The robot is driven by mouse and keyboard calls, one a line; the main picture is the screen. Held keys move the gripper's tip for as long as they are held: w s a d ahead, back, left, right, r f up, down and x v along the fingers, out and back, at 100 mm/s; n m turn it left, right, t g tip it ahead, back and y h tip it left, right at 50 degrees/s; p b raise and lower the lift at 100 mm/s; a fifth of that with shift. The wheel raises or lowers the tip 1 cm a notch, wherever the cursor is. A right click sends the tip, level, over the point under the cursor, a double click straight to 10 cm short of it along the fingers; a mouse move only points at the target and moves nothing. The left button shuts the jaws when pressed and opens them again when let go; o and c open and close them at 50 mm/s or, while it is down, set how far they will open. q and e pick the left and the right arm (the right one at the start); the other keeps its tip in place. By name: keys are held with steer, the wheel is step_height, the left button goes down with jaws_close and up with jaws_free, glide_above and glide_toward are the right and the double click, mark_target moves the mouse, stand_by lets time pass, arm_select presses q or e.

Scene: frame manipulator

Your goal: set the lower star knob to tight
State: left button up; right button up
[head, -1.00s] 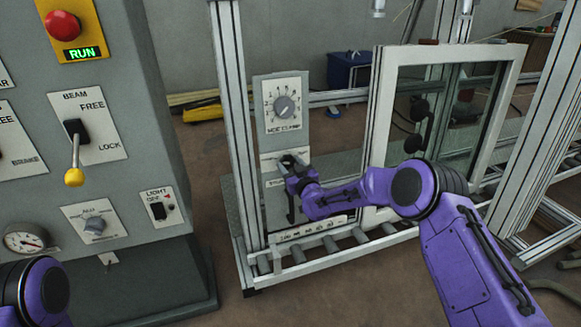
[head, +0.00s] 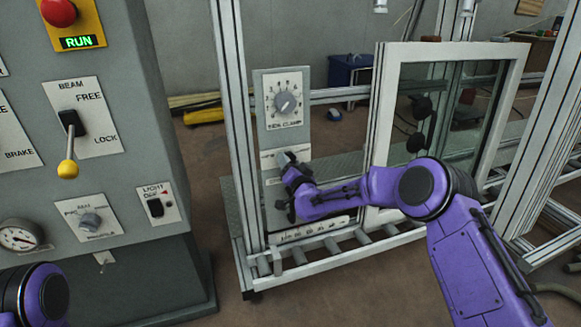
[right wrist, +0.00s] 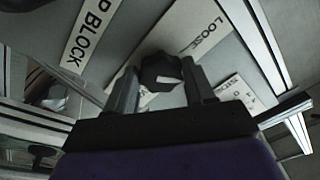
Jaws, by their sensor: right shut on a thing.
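The lower star knob (right wrist: 162,72) is a dark lobed knob with a pale mark, seen between my fingers in the right wrist view. It sits on a pale plate on the grey panel, below the round clamp dial (head: 288,102). The word LOOSE (right wrist: 203,38) shows on the plate; I cannot read a tight mark. My right gripper (head: 286,160) is shut on the knob, one finger on each side, and hides most of it in the head view. My left gripper is out of view; only part of that arm shows at the lower left.
A control cabinet (head: 140,190) with a yellow-tipped lever (head: 68,168) stands at the left. A white window frame (head: 382,130) stands upright right of the panel, behind my right arm. Metal uprights (head: 232,130) and a roller bed (head: 365,238) surround the panel.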

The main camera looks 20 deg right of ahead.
steer(key=shift+a+r+m+g+h+b, duration=0.1)
steer(key=shift+m+g+h+b, duration=0.25)
steer(key=shift+m+b, duration=2.1)
steer(key=shift+a+r+m+g+h+b, duration=0.1)
steer(key=shift+m+g+h, duration=0.25)
steer(key=shift+m, duration=4.4)
steer(key=shift+r+m+g+h+b, duration=0.3)
steer(key=shift+m+b, duration=0.95)
steer(key=shift+m, duration=2.35)
steer(key=shift+f, duration=0.15)
steer(key=o, duration=1)
steer(key=shift+o, duration=0.2)
steer(key=s+a+r, duration=0.1)
steer(key=s, duration=0.9)
steer(key=shift+s+r+p, duration=0.2)
steer(key=shift+r+p, duration=0.1)
steer(key=shift+p, duration=0.05)
